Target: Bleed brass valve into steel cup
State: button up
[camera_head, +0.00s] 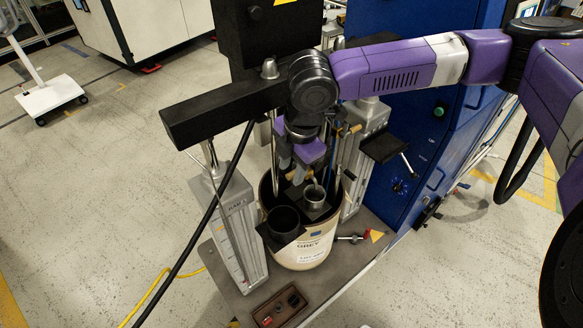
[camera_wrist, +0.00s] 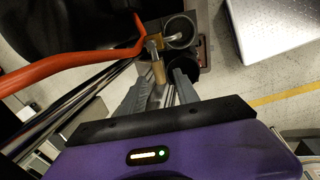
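The brass valve (camera_wrist: 158,72) shows in the wrist view as a brass-coloured cylinder under a grey metal elbow. In the head view my gripper (camera_head: 303,166) reaches down between the pump's rods, and my wrist partly hides the valve.
A black crossbeam (camera_head: 222,112), rods and a black hose (camera_head: 195,238) crowd the left side. A blue cabinet (camera_head: 405,130) stands behind. An orange-red hose (camera_wrist: 70,62) crosses the wrist view.

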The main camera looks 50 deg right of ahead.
jog(key=shift+f, duration=0.35)
grip_shut()
jog(key=s+n+p, duration=0.1)
jog(key=n, duration=0.2)
jog(key=s+n+y, duration=0.1)
jog(key=n, duration=0.2)
jog(key=s+d+n+p, duration=0.1)
jog(key=n, duration=0.2)
jog(key=shift+s+r+y+p, duration=0.1)
jog(key=shift+s+y+p, duration=0.25)
jog(key=shift+s+y, duration=0.05)
jog(key=shift+n, duration=0.3)
dwell(0.3)
